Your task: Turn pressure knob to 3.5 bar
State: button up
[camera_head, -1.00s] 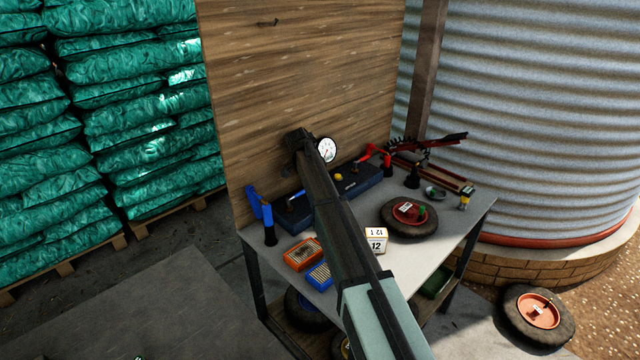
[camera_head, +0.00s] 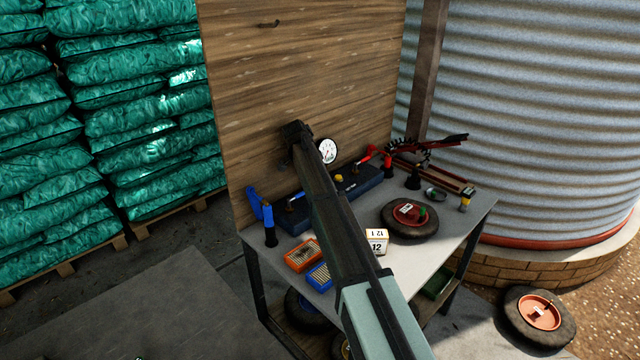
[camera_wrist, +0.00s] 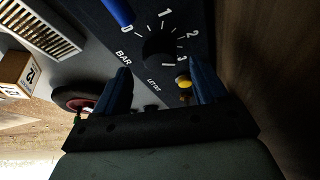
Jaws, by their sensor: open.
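The black pressure knob (camera_wrist: 158,47) is in the wrist view, on a dark panel with white marks 0, 1, 2 and 3 and the word BAR. A short white line shows at the knob's lower edge; I cannot tell if it is the pointer or a scale mark. My gripper (camera_wrist: 159,66) is open, its fingers apart on either side below the knob, with nothing between them visibly gripped. In the head view the dark blue unit (camera_head: 358,182) lies along the backboard, and my arm hides the knob. The round white gauge (camera_head: 327,151) is too small to read.
A yellow-capped fitting (camera_wrist: 183,81) is close beside the right finger. A blue handle (camera_wrist: 118,12) shows near the 0. The bench (camera_head: 455,222) holds an orange case (camera_head: 303,254), a small box (camera_head: 377,241) and a wheel (camera_head: 410,217). The wooden backboard (camera_head: 300,75) rises behind.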

jog(key=v, duration=1)
jog(key=shift+s+a+r, duration=0.1)
jog(key=w+d+r+m, duration=0.1)
jog(key=w+d, duration=0.3)
jog(key=d, duration=0.5)
jog(key=a+f+n+y, duration=0.1)
jog(key=f+n, duration=0.1)
jog(key=f, duration=0.2)
jog(key=a+f+n+g+y, duration=0.1)
jog(key=a+f+n, duration=0.1)
jog(key=f, duration=0.3)
jog(key=s+a+f+n+g+y, duration=0.1)
jog(key=f+n, duration=0.1)
jog(key=f, duration=0.2)
jog(key=shift+a+f+y, duration=0.15)
jog(key=shift+f+y, duration=0.15)
jog(key=shift+f, duration=0.05)
